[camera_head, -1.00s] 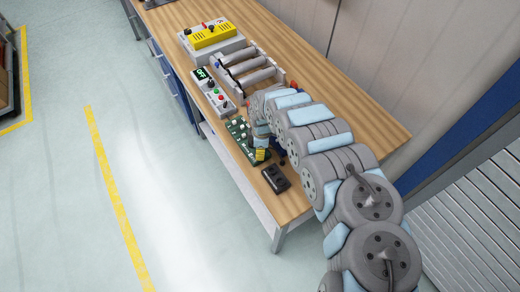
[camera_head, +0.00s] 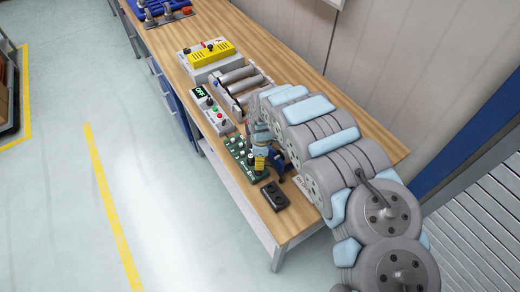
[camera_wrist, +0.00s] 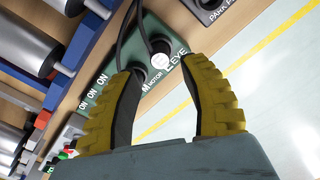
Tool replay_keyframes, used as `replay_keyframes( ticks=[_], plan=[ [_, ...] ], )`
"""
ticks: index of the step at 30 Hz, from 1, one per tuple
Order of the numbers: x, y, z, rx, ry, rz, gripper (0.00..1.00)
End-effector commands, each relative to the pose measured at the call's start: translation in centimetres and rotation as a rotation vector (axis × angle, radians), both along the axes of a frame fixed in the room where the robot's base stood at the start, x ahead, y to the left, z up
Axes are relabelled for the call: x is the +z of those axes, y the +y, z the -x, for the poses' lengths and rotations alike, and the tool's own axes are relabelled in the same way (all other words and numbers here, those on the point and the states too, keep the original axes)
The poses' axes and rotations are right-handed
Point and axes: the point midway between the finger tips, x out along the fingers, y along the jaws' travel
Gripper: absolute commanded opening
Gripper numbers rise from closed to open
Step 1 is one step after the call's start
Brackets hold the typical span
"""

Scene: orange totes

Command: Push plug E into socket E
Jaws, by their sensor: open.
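My gripper (camera_wrist: 160,70) is open, its two yellow ridged fingers spread around the end of the green panel (camera_wrist: 101,101). In the head view, the gripper (camera_head: 259,164) is over the near end of the same panel (camera_head: 234,143). Between the fingertips in the wrist view is a black plug (camera_wrist: 160,47) with a cable, beside a round white label (camera_wrist: 158,60). The label's letter is too small to read, so I cannot tell which plug or socket is E. A second black cable end is close to the left finger. The fingers do not visibly grip anything.
A black box (camera_head: 274,195) stands at the bench's near end. A grey control box with an OFF display (camera_head: 202,92), a rack of grey cylinders (camera_head: 238,76) and a yellow-topped box (camera_head: 211,52) stand farther back. Bare wooden bench (camera_head: 300,48) lies to the right.

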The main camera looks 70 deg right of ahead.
Motion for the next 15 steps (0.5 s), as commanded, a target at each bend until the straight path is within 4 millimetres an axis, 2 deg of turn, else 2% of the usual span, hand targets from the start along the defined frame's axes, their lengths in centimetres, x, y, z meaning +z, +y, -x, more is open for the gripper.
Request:
replay_keyframes(
  ticks=[15],
  plan=[
    [5.0, -0.2, 0.2, 0.000, 0.001, 0.002, 0.44]
  ],
)
